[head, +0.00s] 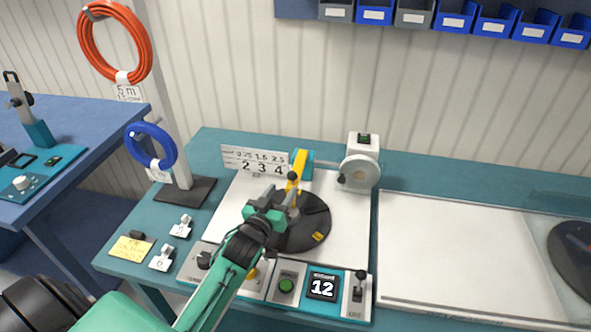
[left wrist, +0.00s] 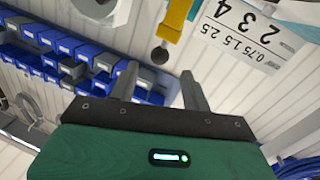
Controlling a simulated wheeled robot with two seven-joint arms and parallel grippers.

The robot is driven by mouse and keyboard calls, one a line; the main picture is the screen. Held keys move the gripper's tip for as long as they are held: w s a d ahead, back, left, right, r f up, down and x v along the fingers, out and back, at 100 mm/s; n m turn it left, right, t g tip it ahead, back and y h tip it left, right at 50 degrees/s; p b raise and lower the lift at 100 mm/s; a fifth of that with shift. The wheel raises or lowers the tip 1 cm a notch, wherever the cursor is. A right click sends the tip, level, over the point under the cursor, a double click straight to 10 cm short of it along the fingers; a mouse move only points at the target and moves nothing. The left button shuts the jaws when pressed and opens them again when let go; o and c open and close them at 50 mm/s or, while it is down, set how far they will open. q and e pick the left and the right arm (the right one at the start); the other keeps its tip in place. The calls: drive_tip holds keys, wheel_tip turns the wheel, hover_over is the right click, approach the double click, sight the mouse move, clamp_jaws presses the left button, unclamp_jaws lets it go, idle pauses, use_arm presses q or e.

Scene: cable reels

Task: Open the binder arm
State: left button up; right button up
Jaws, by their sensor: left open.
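The yellow binder arm (head: 299,166) stands behind the black round reel plate (head: 313,222), its upper end at a teal mount (head: 305,160). A dark ball knob (head: 292,176) is on it. My left gripper (head: 280,197) is over the reel plate, just in front of and below the knob. In the left wrist view the two fingers (left wrist: 158,90) are open with nothing between them. The yellow arm (left wrist: 175,20) and its black knob (left wrist: 159,54) show beyond the fingertips, apart from them as far as I can tell. My right gripper is not in view.
A number card (head: 255,162) stands behind the plate. A white box with a grey crank wheel (head: 361,172) is to the right. A control panel with a display reading 12 (head: 322,286) and a lever (head: 358,285) lines the front. A white board (head: 460,250) lies right.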

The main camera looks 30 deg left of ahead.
sight(290, 179)
use_arm(q)
drive_tip(key=w, duration=0.3)
drive_tip(key=w+p, duration=0.1)
drive_tip(key=w, duration=0.2)
drive_tip(key=shift+w+a+r, duration=0.15)
drive_tip(key=shift+a, duration=0.05)
drive_tip(key=shift+w, duration=1.1)
drive_tip(key=shift+w+p, duration=0.3)
drive_tip(key=shift+w, duration=0.25)
drive_tip(key=shift+c, duration=0.5)
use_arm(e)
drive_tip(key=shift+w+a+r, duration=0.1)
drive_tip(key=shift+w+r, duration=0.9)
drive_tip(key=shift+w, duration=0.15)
use_arm(q)
clamp_jaws()
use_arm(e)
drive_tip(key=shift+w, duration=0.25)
